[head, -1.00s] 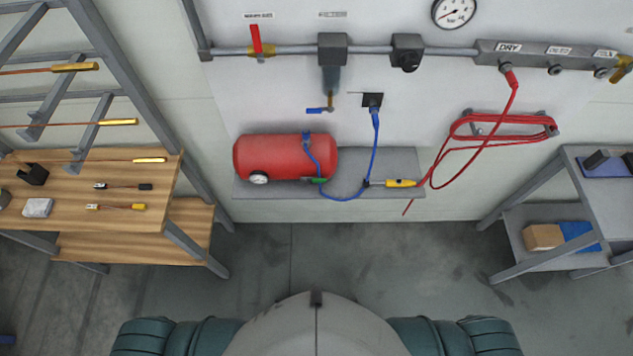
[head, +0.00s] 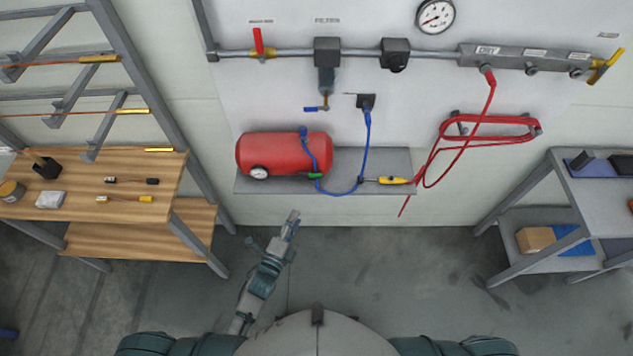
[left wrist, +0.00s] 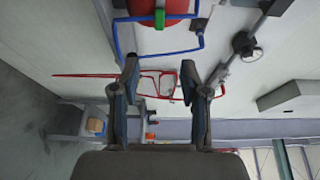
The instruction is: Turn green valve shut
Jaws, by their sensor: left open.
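The green valve (head: 314,175) is a small green handle at the lower right of the red tank (head: 270,154), by the blue hose. In the left wrist view the green valve (left wrist: 159,18) is at the top centre, in front of the red tank (left wrist: 178,8). My left gripper (head: 292,216) is below the tank's shelf in the head view, apart from the valve, pointing up toward the wall. Its fingers (left wrist: 160,78) are spread with nothing between them. My right gripper is not in view.
The blue hose (head: 367,145) loops from the tank area up to a black wall fitting. A yellow tool (head: 396,181) lies on the grey shelf (head: 400,160). A coiled red hose (head: 490,135) hangs right. A wooden bench (head: 75,205) stands left. The floor between is clear.

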